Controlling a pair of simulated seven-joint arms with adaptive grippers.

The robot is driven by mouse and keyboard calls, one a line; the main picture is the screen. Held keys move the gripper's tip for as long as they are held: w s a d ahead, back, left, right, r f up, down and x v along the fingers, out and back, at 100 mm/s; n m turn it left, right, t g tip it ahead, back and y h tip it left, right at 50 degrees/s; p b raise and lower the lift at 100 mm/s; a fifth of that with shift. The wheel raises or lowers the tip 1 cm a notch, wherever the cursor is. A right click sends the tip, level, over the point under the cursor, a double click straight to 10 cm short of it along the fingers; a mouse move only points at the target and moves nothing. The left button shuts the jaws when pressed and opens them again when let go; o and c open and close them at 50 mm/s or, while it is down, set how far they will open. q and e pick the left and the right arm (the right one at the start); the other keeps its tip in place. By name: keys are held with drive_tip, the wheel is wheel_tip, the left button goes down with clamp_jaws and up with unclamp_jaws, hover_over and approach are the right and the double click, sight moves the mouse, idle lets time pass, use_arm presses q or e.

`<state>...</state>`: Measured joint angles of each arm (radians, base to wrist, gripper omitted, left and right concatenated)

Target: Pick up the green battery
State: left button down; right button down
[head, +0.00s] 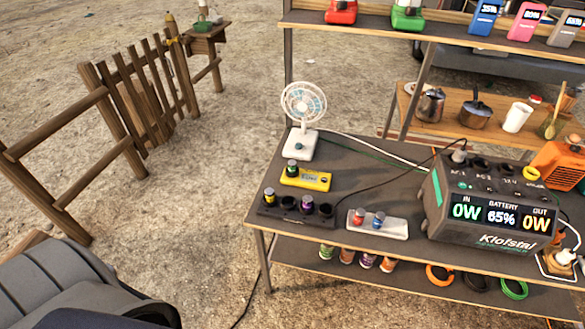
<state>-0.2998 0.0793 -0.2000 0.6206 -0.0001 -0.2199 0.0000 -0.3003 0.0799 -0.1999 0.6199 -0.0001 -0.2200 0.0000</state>
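A small green-topped battery (291,168) stands upright at the left end of a yellow tester (308,180) on the table. A larger green battery pack (407,16) sits on the upper shelf, next to a red one. I cannot tell from this view which of the two the task names. A black charger (262,211) in front of the tester holds a yellow-topped cell and a purple-topped cell. Neither of my grippers shows in the head view.
A white fan (303,110) stands behind the tester. A white tray (397,231) holds red and blue cells. The Klofstal power station (478,215) fills the table's right side. A dark cable (385,188) crosses the table. Shelf posts rise behind. Several items line the lower shelf.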

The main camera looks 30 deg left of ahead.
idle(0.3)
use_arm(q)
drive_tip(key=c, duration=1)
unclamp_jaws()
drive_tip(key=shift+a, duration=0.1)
